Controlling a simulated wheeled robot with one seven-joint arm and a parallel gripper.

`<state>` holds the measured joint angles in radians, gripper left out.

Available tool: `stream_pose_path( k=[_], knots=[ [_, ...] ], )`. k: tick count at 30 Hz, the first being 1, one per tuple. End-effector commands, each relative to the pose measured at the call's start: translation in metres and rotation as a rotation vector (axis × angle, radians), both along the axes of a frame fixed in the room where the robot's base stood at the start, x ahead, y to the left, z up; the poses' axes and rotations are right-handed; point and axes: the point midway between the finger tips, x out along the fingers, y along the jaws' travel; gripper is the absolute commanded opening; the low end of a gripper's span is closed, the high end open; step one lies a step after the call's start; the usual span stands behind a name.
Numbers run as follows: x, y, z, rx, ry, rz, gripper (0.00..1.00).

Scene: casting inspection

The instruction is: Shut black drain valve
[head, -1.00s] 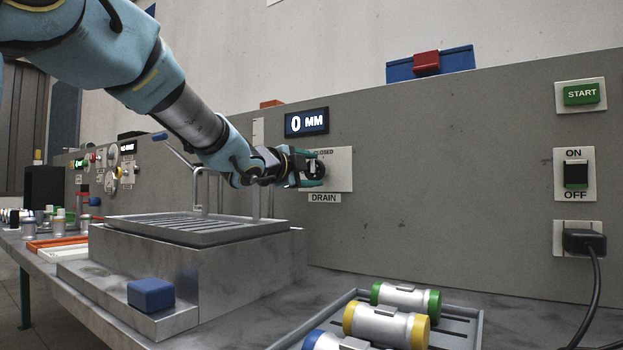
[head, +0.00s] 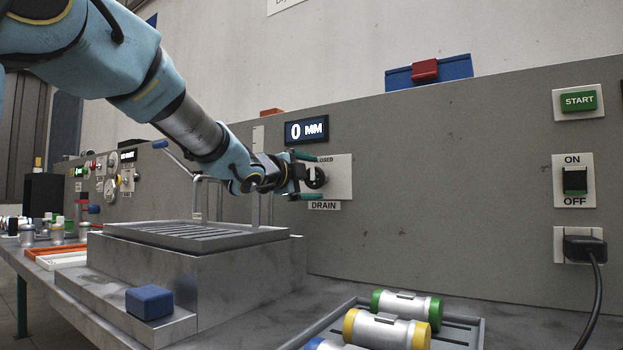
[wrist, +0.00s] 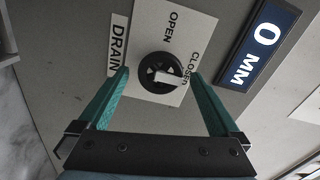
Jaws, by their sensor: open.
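The black drain valve (head: 316,178) is a round knob on a white plate (head: 341,177) above the "DRAIN" label (head: 324,205). In the wrist view the knob (wrist: 160,70) shows whole, its white pointer mark towards the "CLOSED" lettering (wrist: 190,67) rather than "OPEN" (wrist: 173,27). My gripper (head: 309,176) is open in front of the knob, with one green finger above and one below it. In the wrist view my gripper's fingers (wrist: 158,75) stand apart on both sides of the knob, with visible gaps.
The display (head: 307,129) above the valve reads 0 MM. A metal grated stand (head: 245,270) sits below my arm. A blue block (head: 149,302) lies on its step. A tray (head: 465,335) with capped cylinders is at the front right.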

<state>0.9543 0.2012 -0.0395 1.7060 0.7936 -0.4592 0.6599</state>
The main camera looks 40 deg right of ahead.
Motion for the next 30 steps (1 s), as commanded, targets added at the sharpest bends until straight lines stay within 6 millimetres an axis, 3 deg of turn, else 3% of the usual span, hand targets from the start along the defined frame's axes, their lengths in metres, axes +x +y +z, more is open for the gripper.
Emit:
stream_pose_path(
  k=[8,21,30],
  knots=[
    [-0.002,0.008,0.000,0.000,0.001,0.001,0.99],
    [-0.022,0.085,0.001,-0.001,0.000,0.001,0.99],
    [-0.027,0.105,0.000,0.000,0.000,0.000,0.99]
  ],
)
